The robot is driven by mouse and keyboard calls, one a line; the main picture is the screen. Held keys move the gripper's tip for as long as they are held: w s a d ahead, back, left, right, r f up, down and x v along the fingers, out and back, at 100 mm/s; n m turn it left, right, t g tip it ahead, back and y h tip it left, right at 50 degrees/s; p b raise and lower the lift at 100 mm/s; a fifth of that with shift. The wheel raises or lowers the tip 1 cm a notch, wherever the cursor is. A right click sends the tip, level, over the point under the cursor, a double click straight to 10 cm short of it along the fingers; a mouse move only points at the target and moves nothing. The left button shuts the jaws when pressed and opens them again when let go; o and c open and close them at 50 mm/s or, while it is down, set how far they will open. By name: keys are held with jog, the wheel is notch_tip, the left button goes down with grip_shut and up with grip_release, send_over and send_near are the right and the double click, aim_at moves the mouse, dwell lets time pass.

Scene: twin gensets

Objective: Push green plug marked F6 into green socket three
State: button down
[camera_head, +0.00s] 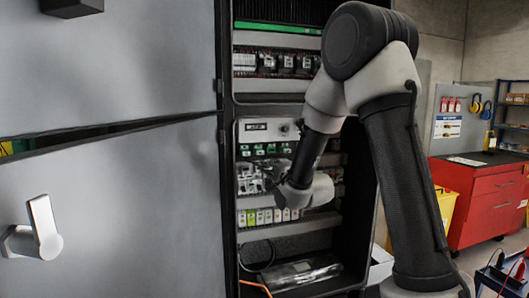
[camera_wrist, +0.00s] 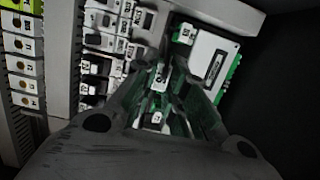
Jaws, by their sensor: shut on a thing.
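In the wrist view my gripper (camera_wrist: 167,78) reaches into the cabinet, its two fingers closed on a small green plug with a white label (camera_wrist: 158,76). The label is too small to read, so I cannot confirm F6. Another green and white connector (camera_wrist: 185,34) sits just beyond the fingertips, beside a white module (camera_wrist: 212,62) with green terminals on its edge. In the head view my gripper (camera_head: 279,176) is at the left of the open cabinet's middle rows, largely covered by my wrist. A row of green connectors (camera_head: 265,149) lies above it. I cannot tell which socket is number three, nor whether the plug touches one.
Breakers (camera_wrist: 98,72) and yellow-green terminal blocks (camera_wrist: 22,68) stand left of my gripper in the wrist view. The grey cabinet door (camera_head: 110,200) stands at the left. A red tool cabinet (camera_head: 485,200) is at the right. Loose cables lie low down.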

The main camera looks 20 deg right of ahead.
jog(key=d+r, duration=0.3)
jog(key=d, duration=0.2)
jog(key=shift+d, duration=0.2)
dwell(0.3)
jog(key=d+x, duration=0.1)
jog(key=x, duration=0.5)
jog(key=shift+w, duration=0.25)
dwell(0.4)
jog(key=shift+w+d, duration=0.15)
jog(key=shift+w, duration=1.35)
dwell(2.2)
jog(key=c, duration=1.4)
grip_release()
jog(key=shift+o, duration=0.2)
jog(key=shift+s, duration=0.1)
